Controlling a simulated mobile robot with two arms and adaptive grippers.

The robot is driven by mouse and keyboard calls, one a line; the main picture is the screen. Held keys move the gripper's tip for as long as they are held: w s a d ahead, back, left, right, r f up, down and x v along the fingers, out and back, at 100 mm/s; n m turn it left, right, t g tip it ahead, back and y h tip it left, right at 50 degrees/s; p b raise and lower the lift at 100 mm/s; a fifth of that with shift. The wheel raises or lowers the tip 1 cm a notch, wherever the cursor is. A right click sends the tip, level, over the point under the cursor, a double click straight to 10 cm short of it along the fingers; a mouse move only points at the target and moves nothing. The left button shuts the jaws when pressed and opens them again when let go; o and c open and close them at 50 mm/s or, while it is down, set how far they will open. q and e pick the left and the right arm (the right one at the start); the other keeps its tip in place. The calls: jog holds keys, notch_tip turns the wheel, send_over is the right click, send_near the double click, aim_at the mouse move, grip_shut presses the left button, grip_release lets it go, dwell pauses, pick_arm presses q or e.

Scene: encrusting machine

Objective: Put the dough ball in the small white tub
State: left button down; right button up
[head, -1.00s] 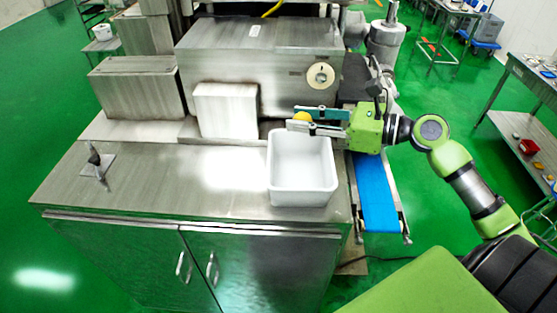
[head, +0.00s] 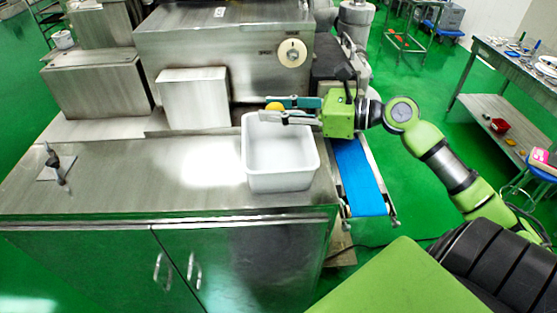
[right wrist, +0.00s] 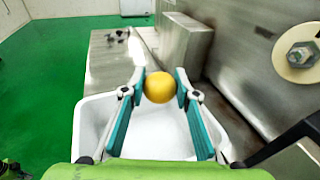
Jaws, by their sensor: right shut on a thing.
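The dough ball is a small yellow-orange ball (head: 274,106); it also shows in the right wrist view (right wrist: 158,87). My right gripper (head: 278,110) is shut on it, with one finger on each side, as the right wrist view shows (right wrist: 159,88). The small white tub (head: 281,183) stands on the steel machine top, open and upright; its inside looks empty where it shows. In the head view the ball is at the tub's back rim; in the right wrist view the tub (right wrist: 150,140) shows below and around the fingers. My left gripper is not in view.
The steel machine housing (head: 222,45) rises behind the tub, with a box-like block (head: 193,98) to the left. A blue conveyor belt (head: 358,180) runs down at the right. The steel top (head: 110,185) left of the tub is mostly clear.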

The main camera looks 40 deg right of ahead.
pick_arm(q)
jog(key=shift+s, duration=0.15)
pick_arm(e)
jog(key=o, duration=1.2)
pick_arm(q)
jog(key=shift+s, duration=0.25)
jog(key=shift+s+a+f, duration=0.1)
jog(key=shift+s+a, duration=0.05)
pick_arm(e)
jog(key=v, duration=1.2)
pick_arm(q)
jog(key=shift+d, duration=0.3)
